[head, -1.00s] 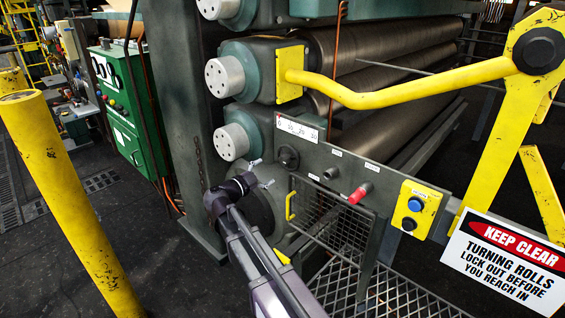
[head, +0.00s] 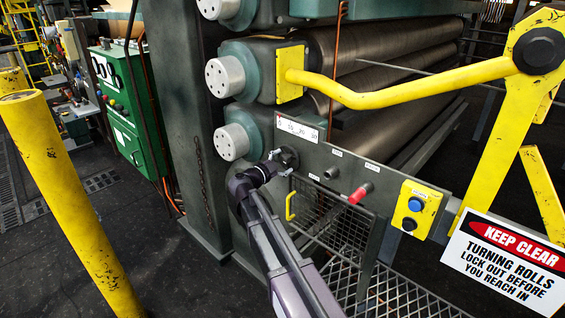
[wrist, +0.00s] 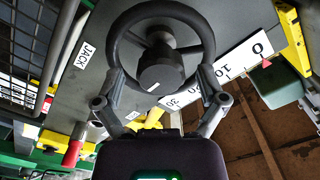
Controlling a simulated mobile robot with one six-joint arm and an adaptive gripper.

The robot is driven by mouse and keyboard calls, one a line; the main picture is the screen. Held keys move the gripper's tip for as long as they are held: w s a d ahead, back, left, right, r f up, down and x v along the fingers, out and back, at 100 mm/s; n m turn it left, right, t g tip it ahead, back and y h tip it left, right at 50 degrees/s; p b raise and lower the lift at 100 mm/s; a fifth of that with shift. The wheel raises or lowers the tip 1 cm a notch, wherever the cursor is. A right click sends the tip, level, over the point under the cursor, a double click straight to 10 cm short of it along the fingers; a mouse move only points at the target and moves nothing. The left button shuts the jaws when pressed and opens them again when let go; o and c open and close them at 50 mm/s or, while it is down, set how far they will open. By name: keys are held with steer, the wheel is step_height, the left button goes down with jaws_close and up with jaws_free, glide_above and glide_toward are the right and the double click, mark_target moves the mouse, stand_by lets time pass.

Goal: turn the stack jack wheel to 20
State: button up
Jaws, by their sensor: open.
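The stack jack wheel (wrist: 160,72) is a dark handwheel with a thick round hub, beside a JACK label (wrist: 86,53). In the head view the wheel (head: 289,156) sits on the grey panel, partly hidden by my gripper (head: 277,166). In the wrist view my gripper (wrist: 161,88) is open, one finger on each side of the wheel's near part. I cannot tell whether the fingers touch the rim. The white scale (wrist: 230,66) shows 0 and 10, with other marks partly hidden behind the wheel and finger. A red pointer (wrist: 266,63) is at 0.
Right of the wheel are a red knob (head: 360,193) and a yellow button box (head: 418,208). A yellow handle (head: 290,205) and a mesh guard are below. A yellow bar (head: 400,94) crosses above.

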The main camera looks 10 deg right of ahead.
steer(key=shift+a, duration=0.1)
steer(key=c, duration=1.2)
steer(key=shift+o, duration=0.2)
steer(key=shift+n, duration=0.5)
